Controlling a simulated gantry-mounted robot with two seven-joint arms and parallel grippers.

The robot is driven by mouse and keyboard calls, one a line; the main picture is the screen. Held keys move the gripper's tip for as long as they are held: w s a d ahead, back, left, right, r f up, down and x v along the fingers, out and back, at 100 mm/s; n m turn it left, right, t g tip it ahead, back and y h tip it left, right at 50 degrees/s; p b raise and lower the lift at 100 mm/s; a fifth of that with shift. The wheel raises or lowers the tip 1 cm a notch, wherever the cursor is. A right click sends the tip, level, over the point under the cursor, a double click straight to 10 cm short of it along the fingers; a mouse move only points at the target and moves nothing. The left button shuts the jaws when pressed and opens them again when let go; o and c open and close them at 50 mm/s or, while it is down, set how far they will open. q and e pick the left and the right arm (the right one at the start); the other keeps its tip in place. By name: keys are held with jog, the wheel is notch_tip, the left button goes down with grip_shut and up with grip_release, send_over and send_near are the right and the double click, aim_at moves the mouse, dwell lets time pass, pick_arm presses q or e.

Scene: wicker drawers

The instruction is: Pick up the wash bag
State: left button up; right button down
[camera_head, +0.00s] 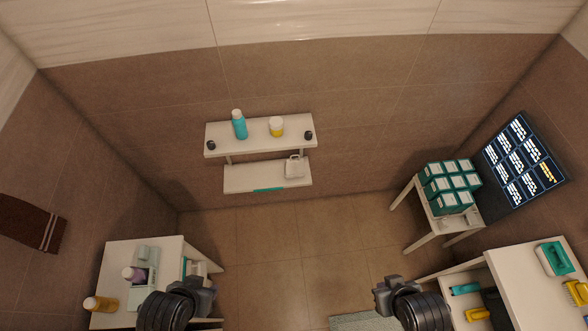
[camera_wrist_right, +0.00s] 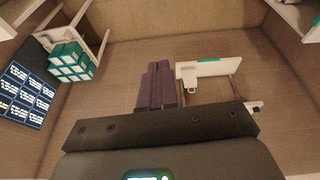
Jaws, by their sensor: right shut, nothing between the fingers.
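I cannot surely identify the wash bag in either view. A small pale item with a loop-like top (camera_head: 294,167) stands on the lower wall shelf and also shows in the right wrist view (camera_wrist_right: 190,79). A dark item (camera_head: 496,308) lies partly hidden inside the right-hand unit. My right gripper (camera_head: 385,290) is above the floor, left of that unit; its fingers (camera_wrist_right: 158,82) are together and empty in the right wrist view. My left gripper (camera_head: 208,288) is beside the left-hand table; its fingertips are too unclear to judge.
The left-hand table (camera_head: 150,250) holds several bottles and small items. A white stand (camera_head: 414,205) carries stacked teal boxes (camera_head: 450,190) near a wall screen (camera_head: 525,160). The right-hand unit (camera_head: 515,260) holds teal and yellow items. Two wall shelves (camera_head: 262,135) are ahead. The middle floor is clear.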

jog(key=c, duration=1.8)
grip_release()
jog(key=o, duration=1.1)
jog(key=shift+a, duration=0.1)
